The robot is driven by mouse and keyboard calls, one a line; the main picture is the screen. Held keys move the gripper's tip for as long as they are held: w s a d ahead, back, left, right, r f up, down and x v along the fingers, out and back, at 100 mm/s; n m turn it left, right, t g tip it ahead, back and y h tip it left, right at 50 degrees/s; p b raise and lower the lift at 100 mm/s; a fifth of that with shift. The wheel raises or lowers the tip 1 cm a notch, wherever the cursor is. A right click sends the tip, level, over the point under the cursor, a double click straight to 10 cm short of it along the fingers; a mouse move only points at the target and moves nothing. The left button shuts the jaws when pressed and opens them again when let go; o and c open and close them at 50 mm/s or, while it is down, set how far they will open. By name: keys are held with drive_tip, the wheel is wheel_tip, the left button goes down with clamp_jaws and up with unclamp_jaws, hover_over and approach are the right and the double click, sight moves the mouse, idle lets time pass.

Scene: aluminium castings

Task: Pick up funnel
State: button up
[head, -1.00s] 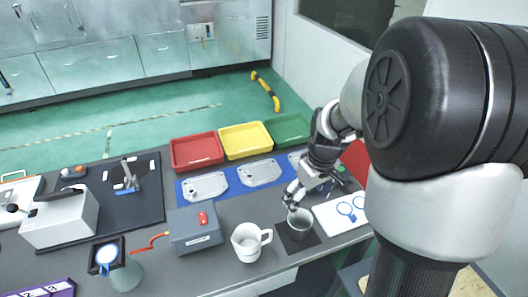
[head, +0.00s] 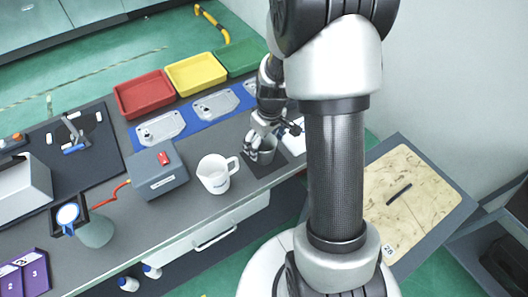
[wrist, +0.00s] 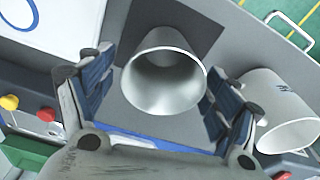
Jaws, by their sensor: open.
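The funnel (head: 268,153) is a grey, cup-like piece with a wide open mouth, standing on a dark square mat (head: 262,171) near the table's front edge. In the wrist view the funnel (wrist: 165,84) shows its rim and hollow inside, facing my camera. My gripper (head: 257,146) is open at the funnel. In the wrist view my gripper (wrist: 158,82) has one blue-padded finger on each side of the funnel. I cannot tell whether either finger touches it.
A white jug (head: 214,174) with a handle stands just left of the funnel. A grey box (head: 158,172) with a red item is farther left. Red (head: 145,95), yellow (head: 196,74) and green bins (head: 241,60) line the back. A white board (head: 294,138) lies to the right.

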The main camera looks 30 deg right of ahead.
sight(263, 150)
drive_tip(key=f+b, duration=0.1)
drive_tip(key=f, duration=0.3)
drive_tip(key=shift+w+a+f+b, duration=0.15)
drive_tip(key=shift+a+f+b, duration=0.05)
drive_tip(key=shift+f+b, duration=0.2)
drive_tip(key=shift+r, duration=0.15)
drive_tip(key=shift+c, duration=0.4)
drive_tip(key=c, duration=1.1)
drive_tip(key=shift+r, duration=0.1)
drive_tip(key=shift+c, duration=0.2)
